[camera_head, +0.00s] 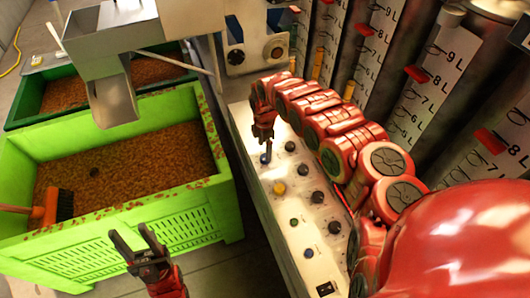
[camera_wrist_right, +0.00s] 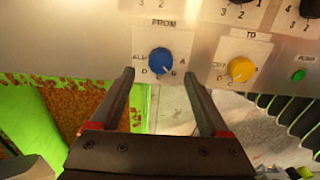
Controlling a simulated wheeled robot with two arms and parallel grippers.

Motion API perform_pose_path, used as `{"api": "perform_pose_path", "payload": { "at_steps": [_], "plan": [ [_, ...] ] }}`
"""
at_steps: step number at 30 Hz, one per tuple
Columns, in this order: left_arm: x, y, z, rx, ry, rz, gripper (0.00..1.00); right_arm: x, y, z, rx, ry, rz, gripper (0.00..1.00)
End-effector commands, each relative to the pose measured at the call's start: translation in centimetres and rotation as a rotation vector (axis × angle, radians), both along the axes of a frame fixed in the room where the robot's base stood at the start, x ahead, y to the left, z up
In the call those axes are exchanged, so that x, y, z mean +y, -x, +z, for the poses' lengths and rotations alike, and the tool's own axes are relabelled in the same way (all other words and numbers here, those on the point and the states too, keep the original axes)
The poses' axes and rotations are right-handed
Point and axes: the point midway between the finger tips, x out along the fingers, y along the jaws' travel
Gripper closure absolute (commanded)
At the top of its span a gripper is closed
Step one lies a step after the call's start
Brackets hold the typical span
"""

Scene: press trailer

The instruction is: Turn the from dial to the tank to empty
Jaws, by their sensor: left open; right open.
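The blue from dial (camera_wrist_right: 162,61) sits under the label FROM on the panel, with letters around it; its exact setting is hard to read. It also shows in the head view (camera_head: 265,158). My right gripper (camera_head: 263,140) is just above it. In the right wrist view the fingers of my right gripper (camera_wrist_right: 158,76) are apart, one on each side below the dial, with nothing between them. I cannot tell whether they touch it. Tall tanks (camera_head: 425,75) with litre scales and red markers stand at the right. My left gripper (camera_head: 133,238) is open and empty near the green crate.
The yellow TO dial (camera_wrist_right: 241,69) is right beside the blue one, with a green button (camera_wrist_right: 298,75) further right. More knobs run along the panel (camera_head: 262,205). A green crate (camera_head: 205,195) of brown pulp, with an orange brush (camera_head: 52,205), stands left.

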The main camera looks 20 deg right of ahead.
Motion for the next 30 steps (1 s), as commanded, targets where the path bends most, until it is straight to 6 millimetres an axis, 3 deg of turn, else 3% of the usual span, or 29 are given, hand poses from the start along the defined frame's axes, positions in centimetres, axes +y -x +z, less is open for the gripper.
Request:
{"api": "perform_pose_path", "payload": {
  "at_steps": [3, 9, 23, 30],
  "plan": [
    [0.0, 0.0, 0.6, 0.0, 0.0, 0.0, 0.5, 0.0, 0.3, -1.9, 0.007, 0.001, -0.002, 0.21],
    [0.0, 0.0, 0.6, 0.0, 0.0, 0.0, 0.5, 0.0, 0.1, -3.7, 0.004, -0.002, -0.002, 0.21],
    [0.0, 0.0, 0.7, 0.0, 0.0, 0.0, 0.5, -0.2, 0.2, -4.5, 0.004, 0.003, -0.003, 0.21],
    [0.0, 0.0, 0.7, 0.0, 0.0, 0.0, 0.5, -0.2, 0.2, -4.5, 0.004, 0.003, -0.003, 0.64]
  ]
}}
